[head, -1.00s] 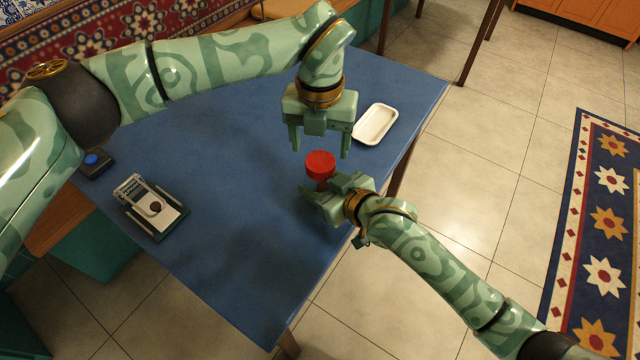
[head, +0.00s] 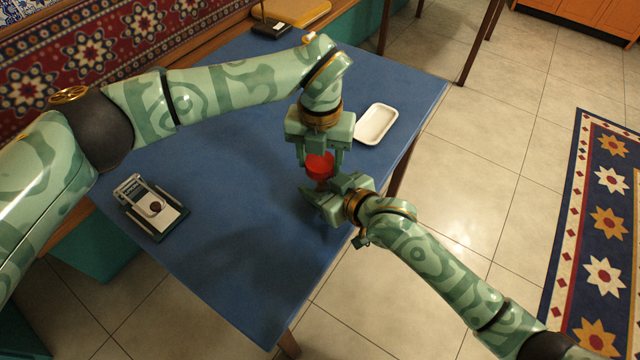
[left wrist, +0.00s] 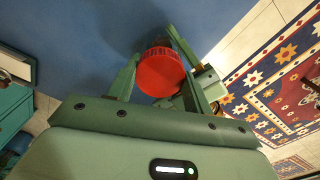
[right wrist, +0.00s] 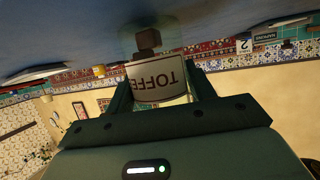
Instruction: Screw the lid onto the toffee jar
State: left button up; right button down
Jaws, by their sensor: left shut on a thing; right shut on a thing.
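The red round lid (head: 319,166) sits over the toffee jar, in line with it as far as the views show. My left gripper (head: 320,164) reaches down from above and is shut on the lid, one finger on each side. The lid also shows between the fingers in the left wrist view (left wrist: 160,74). My right gripper (head: 322,190) is shut on the toffee jar (right wrist: 158,80), whose label and brown contents show upside down in the right wrist view. The jar is mostly hidden in the head view. How far the lid is threaded cannot be told.
A white tray (head: 376,124) lies near the table's right edge, close behind my left gripper. A dark box (head: 270,30) stands at the back. The blue table (head: 225,220) is clear in the middle.

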pick_arm(q)
jog(key=o, duration=1.2)
jog(key=shift+r, duration=0.1)
notch_tip(320, 180, up, 12)
jog(key=shift+f, duration=0.1)
pick_arm(e)
jog(key=shift+c, duration=2.3)
grip_release()
